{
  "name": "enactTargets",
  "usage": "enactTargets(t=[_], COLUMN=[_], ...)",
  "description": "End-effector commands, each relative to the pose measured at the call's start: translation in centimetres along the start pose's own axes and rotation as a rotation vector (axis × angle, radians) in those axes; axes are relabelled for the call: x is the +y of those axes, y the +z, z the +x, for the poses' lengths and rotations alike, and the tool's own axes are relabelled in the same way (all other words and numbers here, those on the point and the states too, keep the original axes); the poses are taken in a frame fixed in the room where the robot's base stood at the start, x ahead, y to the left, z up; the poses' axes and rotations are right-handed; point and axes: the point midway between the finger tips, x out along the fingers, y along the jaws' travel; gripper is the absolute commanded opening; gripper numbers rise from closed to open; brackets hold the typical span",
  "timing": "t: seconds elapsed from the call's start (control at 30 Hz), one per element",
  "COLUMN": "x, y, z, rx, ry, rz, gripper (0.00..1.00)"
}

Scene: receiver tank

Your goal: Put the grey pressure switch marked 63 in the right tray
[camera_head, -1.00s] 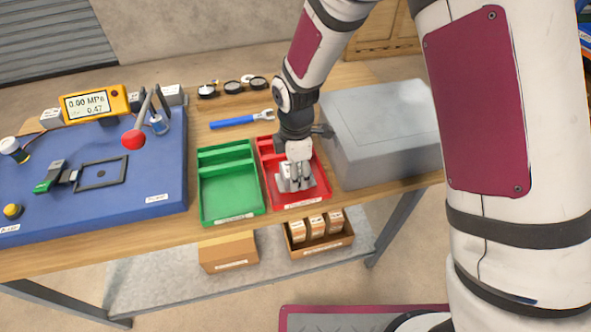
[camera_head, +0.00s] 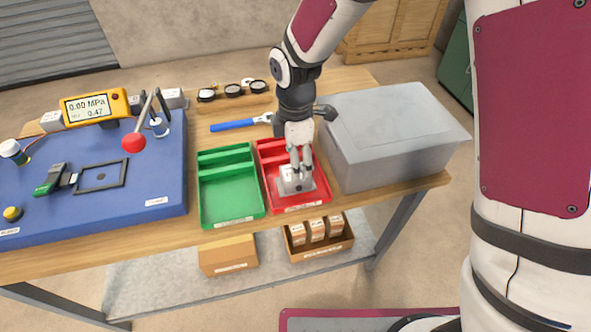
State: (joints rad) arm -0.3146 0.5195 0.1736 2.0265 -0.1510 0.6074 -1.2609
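The red tray (camera_head: 300,208) is the right one of two trays on the wooden table. A grey block-like thing (camera_head: 288,187), probably the pressure switch, is inside it, in the front compartment; no 63 can be read on it. My gripper (camera_head: 300,172) points down into the red tray, right at the grey thing, and partly covers it. The fingers look close together, but whether they clasp the grey thing or are just beside it cannot be told. The green tray (camera_head: 232,221) on the left looks empty.
A large grey box (camera_head: 395,130) stands close to the right of the red tray. A blue-handled wrench (camera_head: 232,125) and several gauges (camera_head: 233,90) lie behind the trays. A blue test bench (camera_head: 130,195) with a red-knobbed lever (camera_head: 134,142) fills the left.

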Motion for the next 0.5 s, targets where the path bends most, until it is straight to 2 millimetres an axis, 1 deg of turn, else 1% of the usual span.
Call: enactTargets(t=[0.03, 0.2, 0.33, 0.5], x=[0.1, 0.1, 0.1, 0.0], y=[0.0, 0.0, 0.0, 0.0], z=[-1.2, -4.1, -5.5, -6.1], rx=[0.001, 0.001, 0.000, 0.000], ry=[0.006, 0.003, 0.002, 0.000], rz=[0.001, 0.001, 0.001, 0.000], gripper=[0.70, 0.70, 0.70, 0.70])
